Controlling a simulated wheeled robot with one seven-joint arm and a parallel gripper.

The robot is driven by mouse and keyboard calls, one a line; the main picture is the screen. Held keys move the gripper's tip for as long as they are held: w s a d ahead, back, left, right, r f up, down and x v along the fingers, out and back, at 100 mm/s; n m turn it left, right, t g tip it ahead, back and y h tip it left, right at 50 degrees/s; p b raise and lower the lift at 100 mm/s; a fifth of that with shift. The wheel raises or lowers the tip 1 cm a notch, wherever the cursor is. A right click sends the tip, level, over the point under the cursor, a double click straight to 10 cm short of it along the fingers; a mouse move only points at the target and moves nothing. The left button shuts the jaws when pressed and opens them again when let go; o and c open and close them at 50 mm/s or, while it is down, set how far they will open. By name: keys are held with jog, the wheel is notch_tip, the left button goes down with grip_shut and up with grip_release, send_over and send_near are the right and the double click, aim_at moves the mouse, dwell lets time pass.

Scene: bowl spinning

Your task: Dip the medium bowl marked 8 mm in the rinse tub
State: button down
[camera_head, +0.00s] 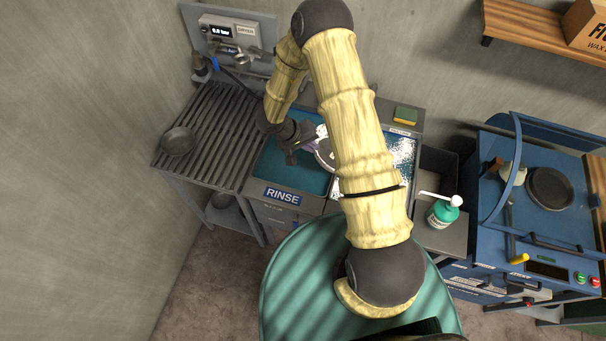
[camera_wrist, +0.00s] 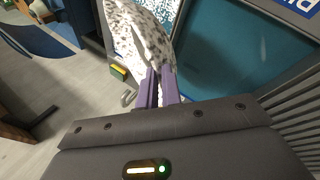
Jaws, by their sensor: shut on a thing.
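My gripper (camera_head: 314,145) is shut on a bowl (camera_head: 324,156); its purple fingers (camera_wrist: 158,88) pinch the bowl's wall in the wrist view. The bowl (camera_wrist: 140,38) is tilted steeply and speckled with white foam. No 8 mm mark is readable, and my arm hides part of the bowl in the head view. The rinse tub (camera_head: 300,179) holds blue-green water and bears a RINSE label (camera_head: 283,196). In the wrist view, the rinse tub (camera_wrist: 225,50) lies right of the bowl. The bowl appears above the sinks near the divider; its height is unclear.
A foamy basin (camera_head: 402,160) adjoins the rinse tub on the right, partly behind my arm. A slatted rack (camera_head: 215,125) on the left holds a dark bowl (camera_head: 178,141). A green bottle (camera_head: 443,212) and a blue machine (camera_head: 540,230) stand at right. A sponge (camera_head: 405,114) lies behind the basin.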

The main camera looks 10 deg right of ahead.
jog(key=shift+w+d, duration=0.15)
jog(key=shift+d, duration=0.15)
jog(key=w+f+m+g+b, duration=0.2)
jog(key=w+b, duration=0.4)
jog(key=b, duration=1.1)
jog(key=shift+w+f+m, duration=0.35)
jog(key=shift+f+m, duration=0.05)
jog(key=shift+m, duration=0.4)
jog(key=shift+a, duration=0.1)
